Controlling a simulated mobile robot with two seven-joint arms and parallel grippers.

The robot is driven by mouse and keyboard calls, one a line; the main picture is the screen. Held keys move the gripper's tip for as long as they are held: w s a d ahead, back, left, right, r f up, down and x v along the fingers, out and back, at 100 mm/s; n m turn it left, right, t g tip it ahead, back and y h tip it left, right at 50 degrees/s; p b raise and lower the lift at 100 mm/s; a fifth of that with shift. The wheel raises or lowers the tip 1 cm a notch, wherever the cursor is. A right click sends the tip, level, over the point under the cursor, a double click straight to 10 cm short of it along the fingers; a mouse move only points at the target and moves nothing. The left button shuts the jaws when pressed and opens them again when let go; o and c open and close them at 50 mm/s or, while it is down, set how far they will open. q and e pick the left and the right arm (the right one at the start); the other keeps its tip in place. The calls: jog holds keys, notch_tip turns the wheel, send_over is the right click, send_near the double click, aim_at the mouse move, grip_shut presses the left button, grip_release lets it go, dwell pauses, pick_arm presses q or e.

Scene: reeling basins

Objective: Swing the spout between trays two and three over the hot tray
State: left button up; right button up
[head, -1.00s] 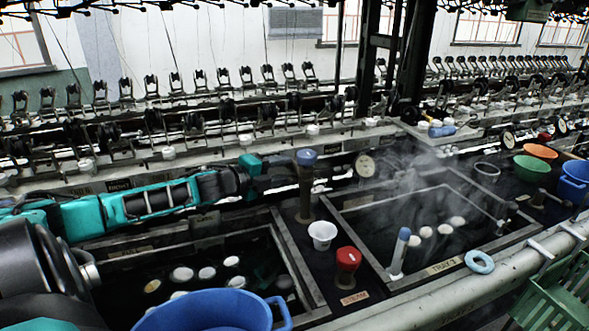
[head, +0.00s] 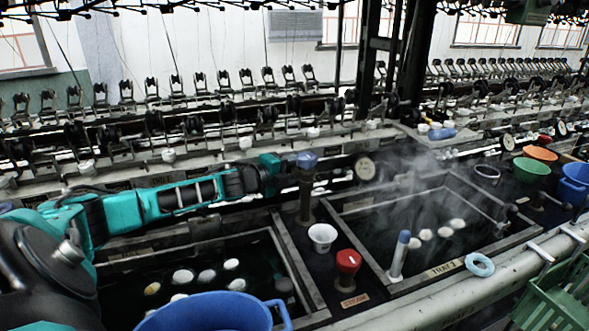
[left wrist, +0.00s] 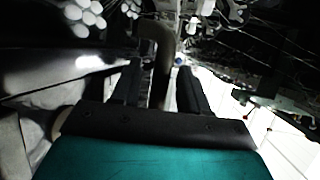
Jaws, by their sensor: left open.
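The spout's brown post with a blue top (head: 305,190) stands on the dark strip between two sunken trays. Steam rises over the right tray (head: 440,269), labelled TRAY 3. The left tray (head: 292,262) shows no clear steam. My left gripper (head: 300,172) has reached the post's upper part from the left. In the left wrist view, its open fingers (left wrist: 160,85) lie on either side of a bent brown pipe (left wrist: 160,55); I cannot tell whether they touch it. The spout's outlet is not clear in the head view. My right gripper is out of view.
A blue basin (head: 215,312) is in front. Reeling machinery (head: 200,140) runs behind.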

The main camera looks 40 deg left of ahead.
pick_arm(q)
jog(key=shift+c, duration=0.4)
grip_shut()
jog(key=shift+w+d+r+m+h+p, duration=0.2)
jog(key=shift+w+m+h+p, duration=0.35)
jog(key=shift+h, duration=0.25)
jog(key=shift+w+d+f+m+g+h, duration=0.1)
jog(key=shift+w+d+m+g+h, duration=0.15)
jog(key=shift+m+h, duration=0.5)
jog(key=shift+w+d+m+g+h+b, duration=0.25)
jog(key=shift+m+g+h+b, duration=0.1)
jog(key=shift+m+h+b, duration=0.3)
jog(key=shift+w+d+m+g+h+b, duration=0.15)
jog(key=shift+d+m+g+h+b, duration=0.2)
jog(key=shift+h, duration=0.45)
jog(key=shift+a, duration=0.1)
